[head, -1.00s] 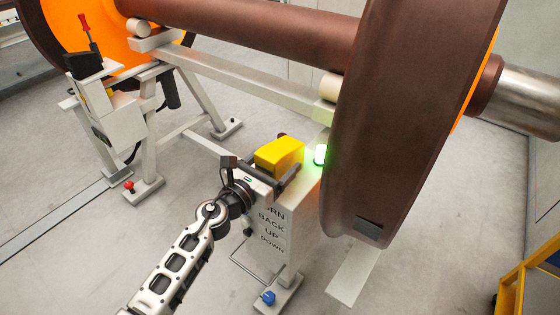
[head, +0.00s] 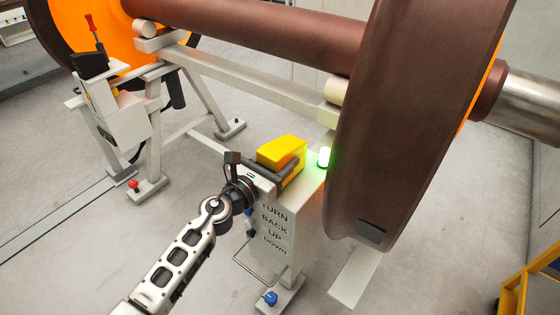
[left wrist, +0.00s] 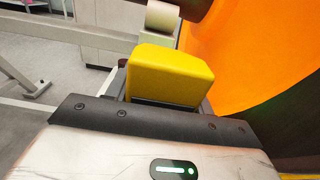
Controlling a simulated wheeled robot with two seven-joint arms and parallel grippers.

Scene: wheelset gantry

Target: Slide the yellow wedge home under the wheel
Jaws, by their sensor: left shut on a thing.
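The yellow wedge (head: 281,150) is at the top of the pale lettered stand (head: 275,232), left of the big brown wheel (head: 420,115). A gap with a green-lit lamp (head: 324,157) lies between wedge and wheel. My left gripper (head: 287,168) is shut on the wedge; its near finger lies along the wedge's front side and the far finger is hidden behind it. In the left wrist view the wedge (left wrist: 170,75) stands straight ahead between the fingers. I cannot tell whether its underside touches the stand. My right gripper is out of view.
A pale roller (head: 336,91) on the gantry beam (head: 245,75) sits just behind the lamp, close to the wheel. A side post with a red-handled box (head: 90,65) stands at the left. A yellow frame (head: 520,290) is at the lower right. Open floor lies at the lower left.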

